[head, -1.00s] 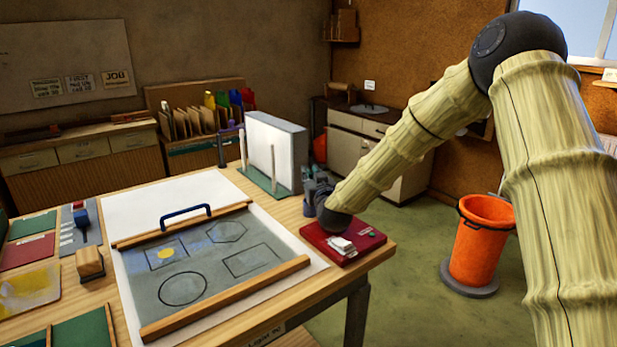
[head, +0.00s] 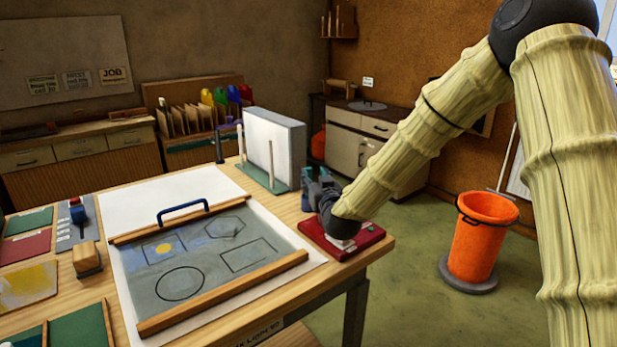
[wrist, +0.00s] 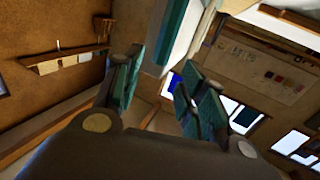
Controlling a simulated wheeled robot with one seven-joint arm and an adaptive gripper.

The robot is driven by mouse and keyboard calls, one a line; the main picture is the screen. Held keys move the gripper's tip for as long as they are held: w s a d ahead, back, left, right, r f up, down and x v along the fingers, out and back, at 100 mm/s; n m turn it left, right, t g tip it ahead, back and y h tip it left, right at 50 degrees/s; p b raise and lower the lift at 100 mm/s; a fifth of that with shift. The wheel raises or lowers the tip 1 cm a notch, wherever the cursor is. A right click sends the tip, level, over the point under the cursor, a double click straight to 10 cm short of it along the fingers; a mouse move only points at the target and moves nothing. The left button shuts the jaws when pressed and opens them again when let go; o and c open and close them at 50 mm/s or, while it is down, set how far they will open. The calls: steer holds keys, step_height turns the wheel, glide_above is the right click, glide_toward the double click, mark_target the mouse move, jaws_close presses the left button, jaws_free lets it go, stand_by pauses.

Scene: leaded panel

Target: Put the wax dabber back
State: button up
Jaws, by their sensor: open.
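I cannot pick out the wax dabber with certainty in either view. My gripper (head: 316,182) is at the right end of the workbench, over the far edge of a red tray (head: 366,238). It points away from me, beside the white upright panel. In the wrist view its teal-padded fingers (wrist: 160,88) stand apart, with nothing visible held between them. A pale block (head: 341,243) on the red tray is partly hidden by my arm. A wooden-handled tool with a dark base (head: 87,258) lies at the bench's left.
A framed leaded panel (head: 215,262) with a blue handle (head: 184,210) fills the bench's middle. A white upright panel (head: 268,145) on a green base with pale posts stands close to my gripper. A dark upright rod (head: 219,150) is at the back edge. An orange bucket (head: 484,245) stands on the floor.

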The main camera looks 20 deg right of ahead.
steer(key=s, duration=0.6)
steer(key=shift+a+b, duration=0.1)
steer(key=shift+b, duration=0.2)
